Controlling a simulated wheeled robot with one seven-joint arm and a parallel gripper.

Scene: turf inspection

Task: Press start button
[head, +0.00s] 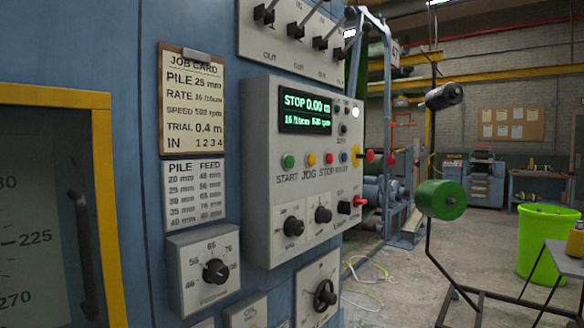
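The green start button (288,161) is at the left end of a row of coloured buttons on a grey control panel (262,205). The word START is printed below it. To its right are a yellow button (311,159), a red one (328,158) and a blue one (344,157), over the words JOG, STOP and a blurred label. The display (305,111) above them reads STOP 0.00 m in green. Nothing covers the start button. My gripper does not show in the head view.
A job card (193,100) and a pile table (195,193) hang left of the panel. Knobs sit below it and levers above. A red mushroom button (358,201) sticks out at the right. A yarn stand with a green spool (441,200) and a green bin (546,240) stand further right.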

